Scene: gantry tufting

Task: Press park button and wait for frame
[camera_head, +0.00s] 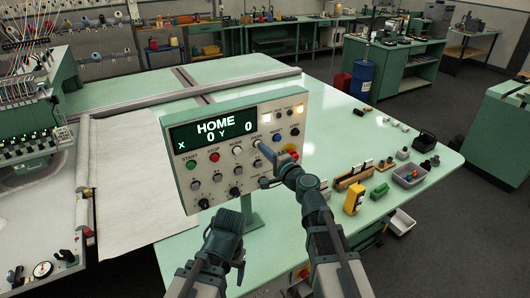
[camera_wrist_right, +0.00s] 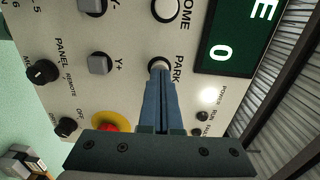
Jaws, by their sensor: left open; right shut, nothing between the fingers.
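The control panel (camera_head: 208,160) stands on a post at the table, and its dark green display (camera_head: 215,131) reads HOME, X 0, Y 0. My right gripper (camera_head: 264,150) is shut and empty, its fingertips at the panel by the PARK label. In the right wrist view its blue fingers (camera_wrist_right: 160,75) reach the park button (camera_wrist_right: 160,61). They cover most of it, leaving part of a dark ring visible; whether it is pressed in I cannot tell. My left gripper (camera_head: 226,238) is low in front of the panel, apart from it, open.
A red emergency knob on a yellow base (camera_wrist_right: 106,124) sits close to my right fingers. White fabric (camera_head: 130,165) lies left of the panel, with the multi-needle machine (camera_head: 25,115) beyond. Several small parts and a grey bin (camera_head: 409,177) occupy the table's right side.

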